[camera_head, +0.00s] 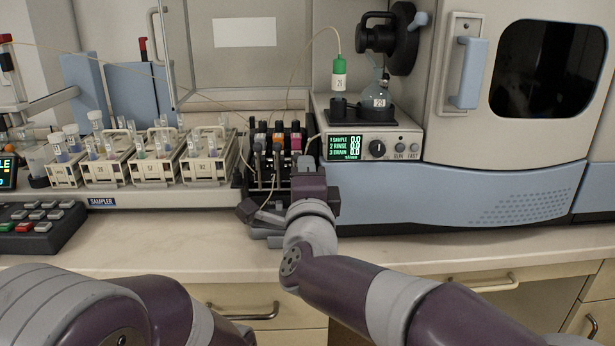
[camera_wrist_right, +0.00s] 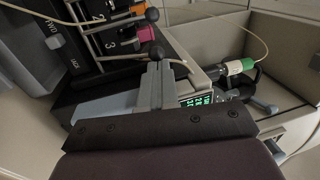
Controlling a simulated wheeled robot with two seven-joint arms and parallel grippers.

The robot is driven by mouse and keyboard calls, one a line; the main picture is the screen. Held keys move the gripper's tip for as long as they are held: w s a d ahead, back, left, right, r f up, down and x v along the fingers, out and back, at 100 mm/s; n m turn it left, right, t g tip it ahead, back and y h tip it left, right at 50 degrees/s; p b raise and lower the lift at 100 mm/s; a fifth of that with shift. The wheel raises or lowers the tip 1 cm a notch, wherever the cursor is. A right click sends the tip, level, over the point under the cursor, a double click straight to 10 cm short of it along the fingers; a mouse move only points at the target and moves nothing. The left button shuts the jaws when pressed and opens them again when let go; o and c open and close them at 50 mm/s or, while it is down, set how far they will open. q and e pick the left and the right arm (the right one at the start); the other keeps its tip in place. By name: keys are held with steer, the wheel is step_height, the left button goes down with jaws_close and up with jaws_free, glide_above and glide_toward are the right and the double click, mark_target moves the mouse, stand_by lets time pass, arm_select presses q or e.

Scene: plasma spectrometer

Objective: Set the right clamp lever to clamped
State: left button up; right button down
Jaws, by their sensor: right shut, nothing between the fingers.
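The dark pump block (camera_head: 284,131) stands at the middle of the bench, with clamp levers and orange and pink parts on it. My left gripper is out of view.
Right of the block stands a unit with a green-lit display (camera_head: 346,147), a knob and a flask (camera_head: 376,97). Racks of tubes (camera_head: 153,172) stand to the left. The white-blue spectrometer (camera_head: 500,185) fills the right. The bench front (camera_head: 130,243) is mostly clear.

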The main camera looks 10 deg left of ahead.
arm_select(q)
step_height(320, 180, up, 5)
steer(key=p, duration=0.3)
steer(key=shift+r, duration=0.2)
arm_select(e)
steer(key=s+d+g, duration=0.1)
steer(key=s+d, duration=0.2)
steer(key=s, duration=0.8)
steer(key=shift+r+g, duration=0.25)
steer(key=shift+g, duration=0.05)
